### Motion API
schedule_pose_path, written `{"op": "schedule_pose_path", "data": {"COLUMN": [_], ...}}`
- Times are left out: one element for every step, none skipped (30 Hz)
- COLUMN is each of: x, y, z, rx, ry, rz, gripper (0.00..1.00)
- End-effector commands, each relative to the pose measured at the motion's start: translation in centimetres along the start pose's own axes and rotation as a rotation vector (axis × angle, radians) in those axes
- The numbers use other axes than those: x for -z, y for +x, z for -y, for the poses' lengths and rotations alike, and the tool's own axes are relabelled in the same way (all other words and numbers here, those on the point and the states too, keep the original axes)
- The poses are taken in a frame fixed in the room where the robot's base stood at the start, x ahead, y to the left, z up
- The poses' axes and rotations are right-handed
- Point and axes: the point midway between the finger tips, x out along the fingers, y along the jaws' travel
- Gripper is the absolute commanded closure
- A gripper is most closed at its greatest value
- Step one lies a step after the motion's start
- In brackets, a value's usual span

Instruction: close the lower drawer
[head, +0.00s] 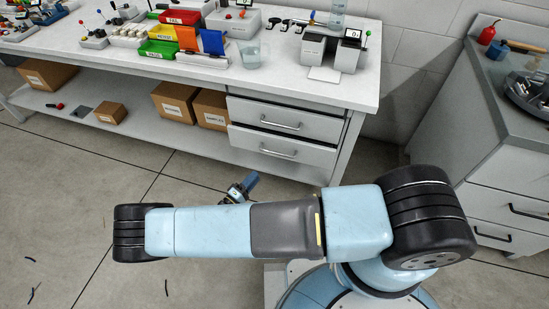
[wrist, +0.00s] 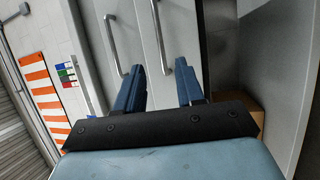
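The lower drawer (head: 305,161) is the lower of two light grey fronts under the right part of the white bench, with a horizontal bar handle (head: 278,153). Its front seems to stand slightly proud of the upper drawer (head: 315,127); its inside is not visible. My gripper (head: 251,180) is in front of and below the drawer, apart from it, partly hidden behind my arm. In the wrist view the picture is turned, and my gripper (wrist: 160,82) is open, with two blue fingers apart and nothing held. The lower drawer's handle (wrist: 158,30) appears beyond the gap between the fingers.
Cardboard boxes (head: 174,101) stand on the shelf left of the drawers. The bench top (head: 290,87) holds coloured bins, a clear beaker and a grey device. A grey cabinet (head: 490,140) stands at the right.

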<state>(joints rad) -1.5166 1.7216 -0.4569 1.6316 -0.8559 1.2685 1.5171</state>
Motion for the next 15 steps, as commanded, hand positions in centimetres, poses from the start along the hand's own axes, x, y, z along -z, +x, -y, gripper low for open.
{"op": "schedule_pose_path", "data": {"x": [-0.1,-0.1,-0.1,-0.1,-0.2,-0.2,-0.2,-0.2,-0.2,-0.2,-0.2,-0.2,-0.3,-0.2,-0.2], "y": [0.8,1.3,2.0,2.5,3.0,3.8,4.3,4.9,5.6,6.1,6.7,7.4,8.0,8.5,9.1], "z": [0.0,0.0,0.0,0.0,0.0,0.0,0.0,0.0,0.0,0.0,0.1,0.0,0.0,0.0,0.0], "rx": [-0.002,-0.001,-0.001,-0.002,-0.002,-0.002,-0.001,-0.002,-0.002,-0.001,-0.001,-0.002,-0.002,-0.001,-0.001], "ry": [-0.002,-0.003,-0.004,-0.005,-0.006,-0.005,-0.005,-0.005,-0.005,-0.006,-0.006,-0.007,-0.007,-0.007,-0.006], "rz": [0.004,0.005,0.006,0.006,0.006,0.007,0.008,0.008,0.007,0.007,0.008,0.009,0.009,0.008,0.008], "gripper": [0.62,0.62,0.62,0.62,0.62,0.62,0.62,0.62,0.62,0.62,0.62,0.62,0.62,0.62,0.62]}}
